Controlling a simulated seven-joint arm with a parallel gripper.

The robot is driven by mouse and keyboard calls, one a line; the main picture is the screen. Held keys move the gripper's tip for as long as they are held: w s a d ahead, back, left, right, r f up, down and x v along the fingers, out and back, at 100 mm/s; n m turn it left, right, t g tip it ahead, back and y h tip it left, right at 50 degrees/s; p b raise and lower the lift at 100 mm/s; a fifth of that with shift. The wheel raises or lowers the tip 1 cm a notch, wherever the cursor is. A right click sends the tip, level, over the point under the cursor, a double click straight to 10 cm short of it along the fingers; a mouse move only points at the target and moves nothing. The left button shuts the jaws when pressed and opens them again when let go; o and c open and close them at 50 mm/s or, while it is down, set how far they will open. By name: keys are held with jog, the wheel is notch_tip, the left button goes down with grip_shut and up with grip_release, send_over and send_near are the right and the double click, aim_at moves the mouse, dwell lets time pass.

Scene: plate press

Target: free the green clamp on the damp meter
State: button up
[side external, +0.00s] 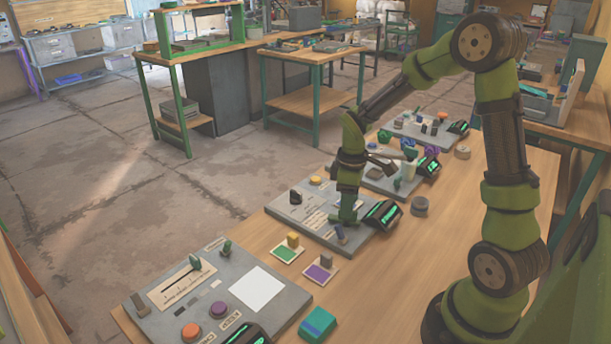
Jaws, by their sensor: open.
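My gripper (346,216) points down over the right part of a grey panel (285,209) in the middle of the table. Its fingers are small here and the gap between them is hard to make out; nothing shows held in it. A small dark blue part (341,233) is just below the fingertips; I cannot tell whether they touch. No label reading damp meter is legible. Small green upright parts stand on the nearest panel (158,318), one on its slider (195,262) and one at its back edge (227,248). I cannot tell which part is the green clamp.
A dark display (382,214) with green lines stands right of my gripper. A teal block (317,325) is at the near edge. More crowded panels (397,182) stand behind.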

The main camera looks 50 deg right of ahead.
notch_tip(320, 180, up, 15)
jog(key=shift+f, duration=0.15)
dwell(0.4)
jog(key=s+a+r+m+t+y, duration=0.2)
jog(key=s+a+m+t, duration=0.5)
jog(key=s+a, duration=0.4)
jog(key=a+r+m, duration=0.1)
jog(key=a, duration=0.2)
jog(key=shift+a+m, duration=0.3)
jog(key=shift+m, duration=0.1)
